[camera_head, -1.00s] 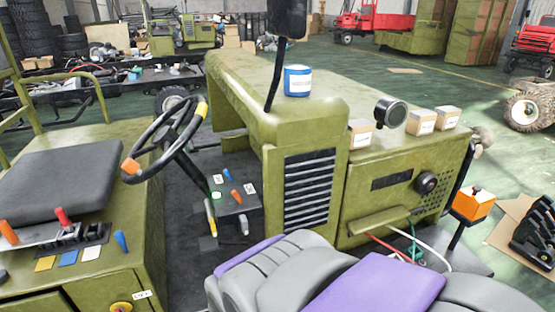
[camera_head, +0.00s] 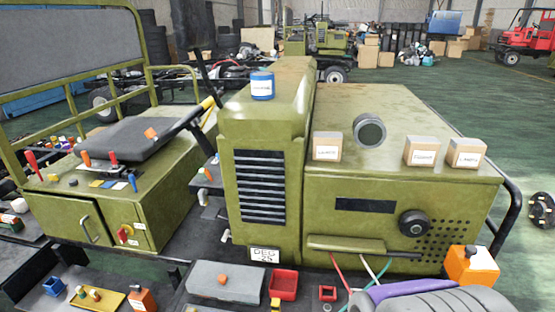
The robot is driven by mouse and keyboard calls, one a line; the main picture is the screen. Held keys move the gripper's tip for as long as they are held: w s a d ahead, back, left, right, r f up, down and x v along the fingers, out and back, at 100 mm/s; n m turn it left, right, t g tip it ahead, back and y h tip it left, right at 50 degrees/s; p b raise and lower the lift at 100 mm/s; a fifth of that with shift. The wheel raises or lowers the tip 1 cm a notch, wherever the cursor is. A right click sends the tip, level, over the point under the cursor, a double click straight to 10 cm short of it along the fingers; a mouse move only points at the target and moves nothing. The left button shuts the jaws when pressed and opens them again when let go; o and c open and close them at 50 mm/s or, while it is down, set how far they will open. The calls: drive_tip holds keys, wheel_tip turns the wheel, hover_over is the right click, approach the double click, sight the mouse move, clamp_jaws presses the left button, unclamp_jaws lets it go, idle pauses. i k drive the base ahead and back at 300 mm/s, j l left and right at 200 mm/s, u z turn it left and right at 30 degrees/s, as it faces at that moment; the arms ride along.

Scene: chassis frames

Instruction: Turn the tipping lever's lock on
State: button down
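The operator's console stands at the left, with a dark grey seat (camera_head: 130,145) on top. Several levers rise from the console: a tall red one (camera_head: 31,160), an orange one (camera_head: 86,158), a shorter red one (camera_head: 113,158) and a blue one (camera_head: 132,182). I cannot tell which is the tipping lever. A red and yellow rotary knob (camera_head: 124,233) sits on the console's front face beside a small white label, too small to read here. Its setting is unclear. My gripper is not in view; a purple and grey part of my body shows at the bottom right.
The green engine hood (camera_head: 410,125) fills the middle and right, with a blue can (camera_head: 262,86) and several small boxes (camera_head: 327,147) on it. A grey toolbox (camera_head: 225,282), red bin (camera_head: 283,284) and yellow tray (camera_head: 97,299) lie low in front. Open floor lies at right.

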sight(54, 178)
drive_tip(key=l+u, duration=0.1)
drive_tip(key=u, duration=0.7)
